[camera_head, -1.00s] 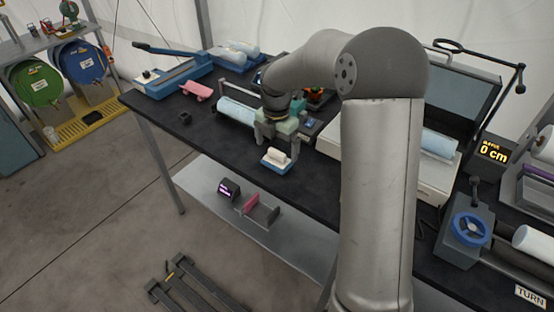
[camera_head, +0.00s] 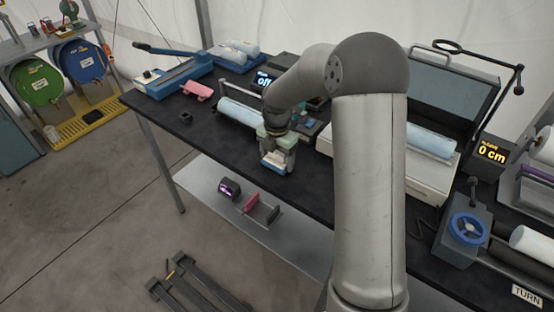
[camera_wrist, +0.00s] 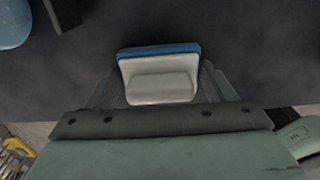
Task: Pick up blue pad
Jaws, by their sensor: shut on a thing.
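The blue pad (camera_head: 273,168) has a blue base and a white top with a raised white grip. It sits near the front edge of the dark table. My gripper (camera_head: 277,160) is directly above it, with its fingers down on both sides of the white grip. In the wrist view, the blue pad (camera_wrist: 160,50) shows as a blue strip behind the white body, and my gripper (camera_wrist: 161,90) is shut on the white part. I cannot tell whether the pad is lifted off the table.
A light blue roll (camera_head: 238,111) lies just left of my gripper. A pink object (camera_head: 197,92) and a small dark block (camera_head: 185,117) are farther left. A large machine with an open lid (camera_head: 447,92) stands to the right. The lower shelf (camera_head: 215,203) lies below.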

